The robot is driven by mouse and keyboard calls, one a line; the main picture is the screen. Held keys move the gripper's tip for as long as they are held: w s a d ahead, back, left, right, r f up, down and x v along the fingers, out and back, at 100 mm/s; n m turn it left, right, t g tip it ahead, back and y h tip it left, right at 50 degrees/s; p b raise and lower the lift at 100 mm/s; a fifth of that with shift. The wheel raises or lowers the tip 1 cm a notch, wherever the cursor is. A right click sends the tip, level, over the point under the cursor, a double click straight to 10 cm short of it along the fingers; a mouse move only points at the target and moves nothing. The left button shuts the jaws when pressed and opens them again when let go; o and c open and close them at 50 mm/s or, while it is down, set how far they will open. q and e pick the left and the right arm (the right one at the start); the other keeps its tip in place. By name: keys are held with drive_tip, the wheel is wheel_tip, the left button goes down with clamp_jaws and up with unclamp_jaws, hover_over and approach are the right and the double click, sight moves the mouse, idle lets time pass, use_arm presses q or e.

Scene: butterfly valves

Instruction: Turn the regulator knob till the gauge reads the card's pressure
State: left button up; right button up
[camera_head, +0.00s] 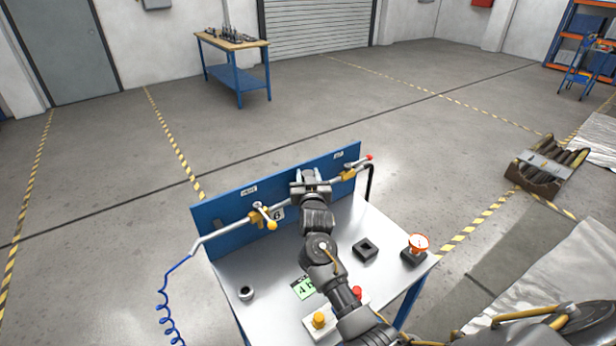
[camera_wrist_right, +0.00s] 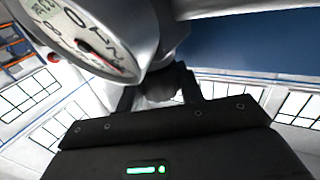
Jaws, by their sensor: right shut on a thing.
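My right gripper (camera_head: 311,186) reaches over the bench to the pipe run on the blue panel. In the right wrist view, its fingers (camera_wrist_right: 160,96) are shut on a dark knob (camera_wrist_right: 168,84), mostly hidden between them. The round gauge (camera_wrist_right: 88,38) fills the upper left of that view, tilted, with a white face and a red needle; the reading cannot be made out. In the head view my gripper and arm hide the knob and most of the gauge. A green card (camera_head: 304,289) lies on the bench, seemingly marked 4, partly beside my arm. My left gripper is out of view.
The blue panel (camera_head: 232,196) carries a yellow-handled valve (camera_head: 262,216) left of my gripper and another (camera_head: 349,174) to the right.

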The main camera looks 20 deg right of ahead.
drive_tip(key=shift+r, duration=0.15)
drive_tip(key=o, duration=1)
drive_tip(key=shift+w, duration=0.1)
drive_tip(key=b+v, duration=0.2)
drive_tip(key=v, duration=0.9)
drive_tip(key=shift+b, duration=0.4)
drive_tip(key=shift+d, duration=0.1)
